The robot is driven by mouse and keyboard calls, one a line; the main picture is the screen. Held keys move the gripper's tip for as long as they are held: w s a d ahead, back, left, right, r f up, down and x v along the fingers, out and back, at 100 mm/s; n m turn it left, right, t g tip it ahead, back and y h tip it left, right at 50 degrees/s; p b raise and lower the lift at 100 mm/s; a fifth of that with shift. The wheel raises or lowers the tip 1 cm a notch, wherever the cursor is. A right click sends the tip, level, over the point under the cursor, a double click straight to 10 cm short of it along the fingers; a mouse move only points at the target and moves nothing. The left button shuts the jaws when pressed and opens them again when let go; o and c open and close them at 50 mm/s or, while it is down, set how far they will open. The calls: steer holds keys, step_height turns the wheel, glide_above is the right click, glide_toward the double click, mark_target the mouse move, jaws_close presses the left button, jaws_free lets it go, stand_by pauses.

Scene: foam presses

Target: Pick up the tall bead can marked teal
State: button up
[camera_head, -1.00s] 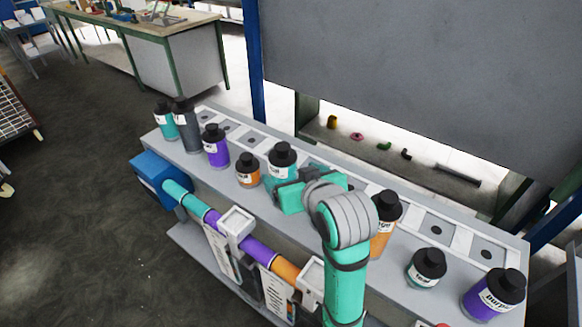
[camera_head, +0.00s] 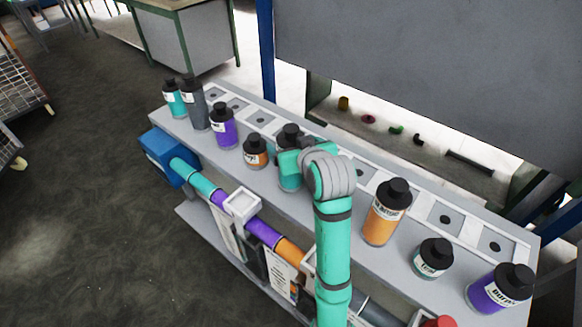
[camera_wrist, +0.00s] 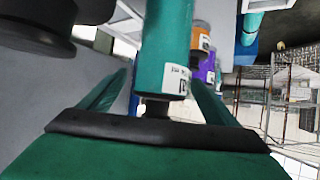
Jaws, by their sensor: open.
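A teal can (camera_head: 289,181) with a black cap stands upright in the middle of the bench, partly hidden by my gripper (camera_head: 291,155). In the wrist view this teal can (camera_wrist: 167,40) appears upside down, with its white label and dark neck close to the palm. My gripper (camera_wrist: 158,82) is open, with one finger on each side of the can; whether either touches is unclear. Another teal-labelled can (camera_head: 173,103) stands at the bench's far left. A short teal can (camera_head: 432,264) stands at the right.
A short orange can (camera_head: 255,153), purple can (camera_head: 223,130) and grey can (camera_head: 195,110) stand to the left. A tall orange can (camera_head: 383,220) and purple can (camera_head: 490,293) stand to the right. A row of square recesses runs along the bench's back.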

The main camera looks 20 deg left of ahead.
steer(key=shift+w+a+f, duration=0.3)
steer(key=shift+w+a, duration=0.05)
steer(key=shift+w, duration=0.1)
steer(key=c, duration=1.8)
